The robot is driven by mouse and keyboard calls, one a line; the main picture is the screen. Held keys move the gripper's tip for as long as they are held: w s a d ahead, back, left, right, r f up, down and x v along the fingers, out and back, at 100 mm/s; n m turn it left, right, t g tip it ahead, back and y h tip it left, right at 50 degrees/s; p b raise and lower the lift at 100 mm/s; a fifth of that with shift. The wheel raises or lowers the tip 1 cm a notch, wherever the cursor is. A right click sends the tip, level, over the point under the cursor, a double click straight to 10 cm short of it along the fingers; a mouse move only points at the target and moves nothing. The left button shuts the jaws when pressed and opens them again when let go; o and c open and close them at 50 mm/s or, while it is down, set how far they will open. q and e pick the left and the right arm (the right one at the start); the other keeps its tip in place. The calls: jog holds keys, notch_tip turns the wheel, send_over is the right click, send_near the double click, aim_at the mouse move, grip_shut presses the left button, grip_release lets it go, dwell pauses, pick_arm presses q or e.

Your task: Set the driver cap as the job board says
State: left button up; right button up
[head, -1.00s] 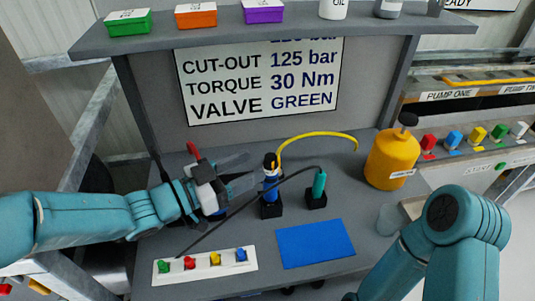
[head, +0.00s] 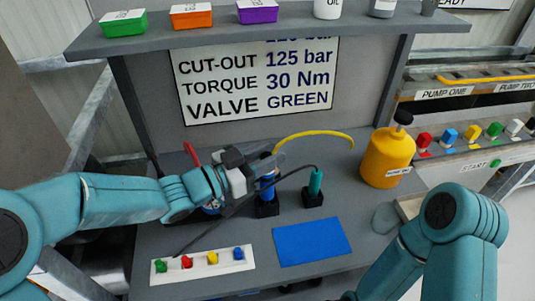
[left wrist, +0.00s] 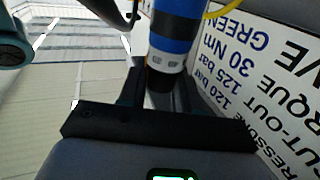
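The driver (head: 267,188), blue with a dark top, stands upright in a black holder on the bench. Its blue body and marked pale band also show in the left wrist view (left wrist: 175,35). My left gripper (head: 270,165) is at the driver's top, fingers spread to either side of the dark cap (left wrist: 158,82); I cannot tell whether they touch it. The job board (head: 255,80) reads cut-out 125 bar, torque 30 Nm, valve GREEN; the left wrist view also shows 120 bar. My right arm is at the lower right, its gripper out of view.
A green tool (head: 315,183) with a black cable stands right of the driver. A yellow jug (head: 387,160), a blue mat (head: 311,242) and a white strip (head: 203,267) with coloured knobs are on the bench. A shelf (head: 340,33) overhangs it. A yellow hose arcs behind.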

aim_at(268, 155)
pick_arm(q)
jog(key=shift+r+m+g+h+p, duration=0.2)
jog(key=shift+m+g+h+p, duration=0.15)
jog(key=shift+p, duration=0.3)
jog(key=m+g+h+p, duration=0.1)
jog(key=g+p, duration=0.1)
jog(key=shift+w+m+g+p, duration=0.1)
jog(key=shift+m+g+p, duration=0.2)
jog(key=shift+m+g, duration=0.05)
jog(key=shift+f+g, duration=0.15)
jog(key=shift+g, duration=0.15)
jog(key=o, duration=1)
notch_tip(268, 155, up, 20)
jog(key=p, duration=0.3)
